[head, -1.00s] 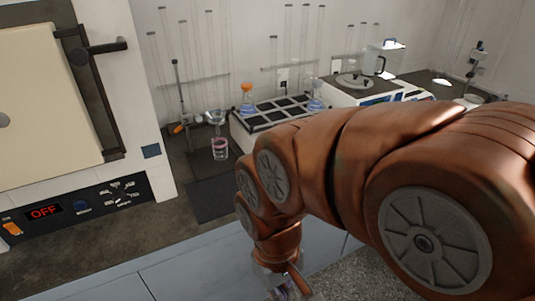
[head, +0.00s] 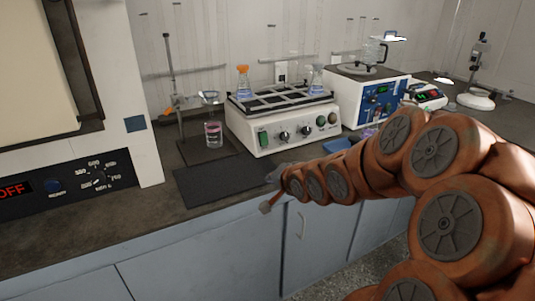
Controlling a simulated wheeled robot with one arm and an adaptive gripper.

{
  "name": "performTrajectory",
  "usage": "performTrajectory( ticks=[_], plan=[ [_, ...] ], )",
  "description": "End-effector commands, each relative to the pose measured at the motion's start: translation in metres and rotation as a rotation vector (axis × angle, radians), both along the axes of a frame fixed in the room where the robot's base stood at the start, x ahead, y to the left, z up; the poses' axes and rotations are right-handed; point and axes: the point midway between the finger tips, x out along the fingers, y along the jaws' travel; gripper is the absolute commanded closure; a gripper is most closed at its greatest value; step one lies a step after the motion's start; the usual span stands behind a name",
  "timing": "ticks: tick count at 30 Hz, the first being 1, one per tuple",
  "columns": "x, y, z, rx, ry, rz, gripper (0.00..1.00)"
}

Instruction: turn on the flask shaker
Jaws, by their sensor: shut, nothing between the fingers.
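The flask shaker (head: 292,137) is a white box on the bench, with a dark slotted rack on top. A flask with an orange top (head: 243,82) stands at its left rear and a flask with bluish contents (head: 316,79) at its right rear. Its front panel has a green switch (head: 263,139) at the left, knobs in the middle and round buttons at the right. My gripper (head: 267,201) is shut and empty. In the picture it appears below the shaker, near the bench's front edge and apart from the switch; it is small and seen partly edge-on.
A beaker with pink liquid (head: 213,134) stands left of the shaker beside a stand (head: 170,75). A dark mat (head: 222,183) lies in front. A blue-panelled device (head: 375,104) stands to the right. An oven-like unit (head: 90,180) showing OFF is at the left.

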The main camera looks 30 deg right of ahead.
Motion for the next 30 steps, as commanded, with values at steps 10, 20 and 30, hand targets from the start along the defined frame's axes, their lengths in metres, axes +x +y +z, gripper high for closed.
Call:
performTrajectory(
  ticks=[10,20,30],
  plan=[
    [0.022,-0.064,0.011,0.376,-0.498,-0.131,1.0],
    [0.018,-0.076,0.028,0.471,-0.62,-0.134,1.0],
    [0.019,-0.075,0.029,0.47,-0.615,-0.135,1.0]
  ],
)
